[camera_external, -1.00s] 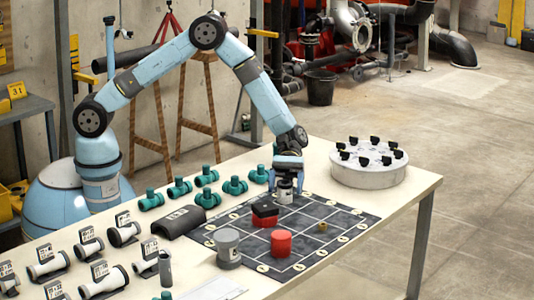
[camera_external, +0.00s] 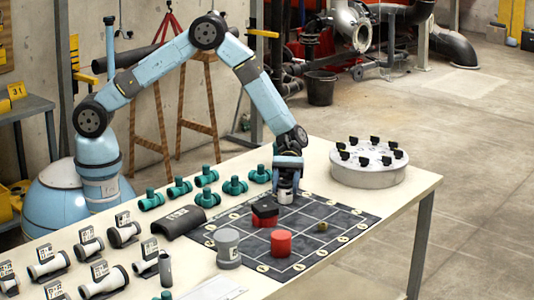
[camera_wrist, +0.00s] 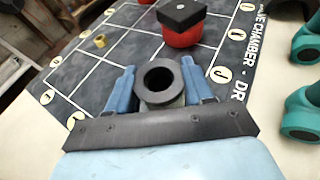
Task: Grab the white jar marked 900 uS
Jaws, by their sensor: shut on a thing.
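The white jar (camera_external: 285,195) stands upright at the far edge of the dark gridded mat (camera_external: 318,212). My gripper (camera_external: 287,180) is over it from above, with its fingers shut on it. In the wrist view the jar's dark round top with a hole (camera_wrist: 160,80) sits between the two blue fingers of my gripper (camera_wrist: 160,92). The jar's body is mostly hidden there, and its marking cannot be read in either view. I cannot tell whether the jar is touching the mat or slightly lifted.
On the mat are a red jar with a black square top (camera_external: 265,213), a red cylinder (camera_external: 281,243) and a small brass piece (camera_external: 322,226). A grey jar (camera_external: 228,247) stands at the mat's left. Several green pipe fittings (camera_external: 235,186) lie left of my gripper. A round white carousel (camera_external: 369,172) stands right.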

